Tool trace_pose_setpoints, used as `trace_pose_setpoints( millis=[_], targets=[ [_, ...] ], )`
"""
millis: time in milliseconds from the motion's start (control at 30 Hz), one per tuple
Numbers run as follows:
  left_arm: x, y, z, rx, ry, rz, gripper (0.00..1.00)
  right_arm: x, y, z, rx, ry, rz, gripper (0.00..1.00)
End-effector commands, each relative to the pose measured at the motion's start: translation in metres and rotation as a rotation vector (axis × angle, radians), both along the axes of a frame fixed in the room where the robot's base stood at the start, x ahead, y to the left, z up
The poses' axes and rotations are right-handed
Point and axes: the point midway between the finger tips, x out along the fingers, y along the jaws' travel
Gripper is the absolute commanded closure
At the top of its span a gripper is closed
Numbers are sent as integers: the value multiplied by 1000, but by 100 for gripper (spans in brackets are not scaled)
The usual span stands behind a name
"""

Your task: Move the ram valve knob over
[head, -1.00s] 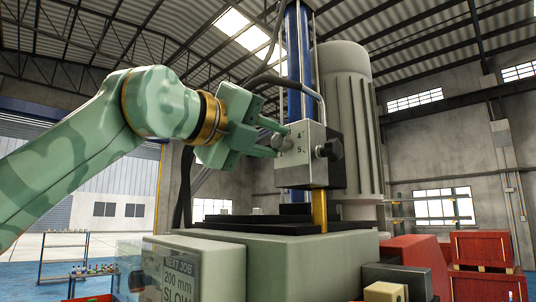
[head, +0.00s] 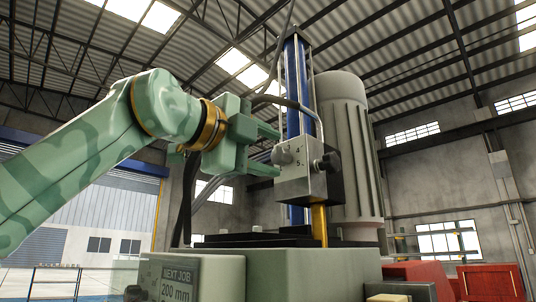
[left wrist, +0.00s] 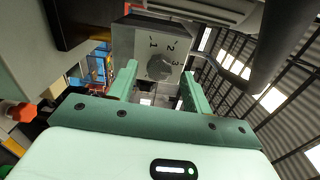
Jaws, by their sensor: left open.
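The ram valve is a grey metal block (head: 300,182) high on the machine, printed with numbers such as 4 and 5. A round grey knob (head: 284,155) is on its left side, and a darker knob (head: 329,162) is on its right. My left gripper (head: 272,153) is open, one finger above and one below the left knob at the fingertips. In the left wrist view the dial face shows 1, 2 and 3 around a dark knob (left wrist: 159,67), which appears between the open fingers (left wrist: 159,75). I see no clear contact. My right gripper is out of view.
A blue column (head: 297,80) and a large grey cylinder (head: 347,140) stand behind the valve. A hose arches above it. A sign panel reading NEXT JOB (head: 178,279) is below. Red crates (head: 490,282) are at lower right.

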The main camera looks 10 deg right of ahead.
Motion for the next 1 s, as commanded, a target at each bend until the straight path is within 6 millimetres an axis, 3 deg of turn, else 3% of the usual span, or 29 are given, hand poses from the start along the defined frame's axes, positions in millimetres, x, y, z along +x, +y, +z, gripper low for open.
trace_pose_setpoints(
  millis=[333,867,1000],
  targets=[
    [-22,35,-4,0,0,1,50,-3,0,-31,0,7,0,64],
    [-31,48,-1,1,-1,0,50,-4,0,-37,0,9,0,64],
    [-40,63,-3,-1,-2,1,50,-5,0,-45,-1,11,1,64]
  ],
)
